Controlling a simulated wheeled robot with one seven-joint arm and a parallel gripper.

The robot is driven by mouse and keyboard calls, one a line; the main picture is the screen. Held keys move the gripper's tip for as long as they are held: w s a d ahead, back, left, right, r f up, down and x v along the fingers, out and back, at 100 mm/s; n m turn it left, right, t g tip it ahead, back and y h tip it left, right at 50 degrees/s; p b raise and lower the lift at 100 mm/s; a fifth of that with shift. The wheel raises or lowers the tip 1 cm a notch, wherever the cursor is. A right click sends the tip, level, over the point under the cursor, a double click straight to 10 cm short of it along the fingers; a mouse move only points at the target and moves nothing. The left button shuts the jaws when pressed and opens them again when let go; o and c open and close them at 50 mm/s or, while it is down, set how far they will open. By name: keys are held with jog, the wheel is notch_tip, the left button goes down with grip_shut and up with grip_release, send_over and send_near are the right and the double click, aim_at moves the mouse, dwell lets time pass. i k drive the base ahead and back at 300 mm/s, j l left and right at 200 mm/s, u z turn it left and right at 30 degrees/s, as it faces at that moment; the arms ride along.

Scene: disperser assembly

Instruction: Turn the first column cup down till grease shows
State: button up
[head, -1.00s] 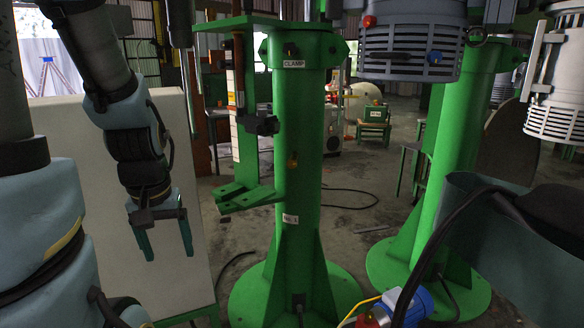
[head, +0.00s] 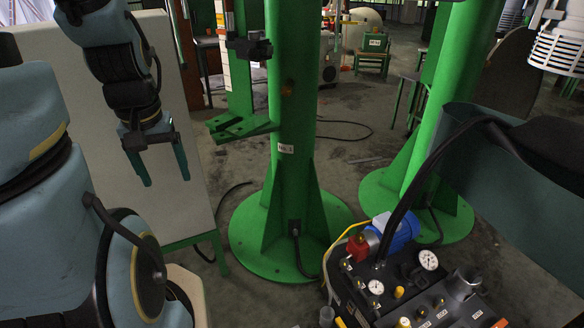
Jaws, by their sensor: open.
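The nearer green column (head: 291,120) stands upright in the middle of the head view on a round flanged foot. A small brass-brown fitting (head: 289,88) sits on its front face, above a white label; it may be the cup, but it is too small and dark to tell. I can make out no grease there. My gripper (head: 166,181) hangs to the left of the column, fingers pointing down. It is open and empty, apart from the column and the fitting.
A green bracket (head: 240,127) juts left from the column, between my gripper and the fitting. A pale panel (head: 90,130) stands behind my gripper. A black unit with gauges (head: 410,290) and a blue motor (head: 397,230) stands at the lower right. A second green column (head: 440,110) is behind.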

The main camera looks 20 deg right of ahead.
aim_at(286, 90)
jog(key=i+j, duration=0.15)
jog(key=i, duration=0.25)
jog(key=i+j+z, duration=0.1)
jog(key=i, duration=0.25)
jog(key=i+j, duration=0.25)
jog(key=i, duration=0.15)
jog(key=z, duration=0.05)
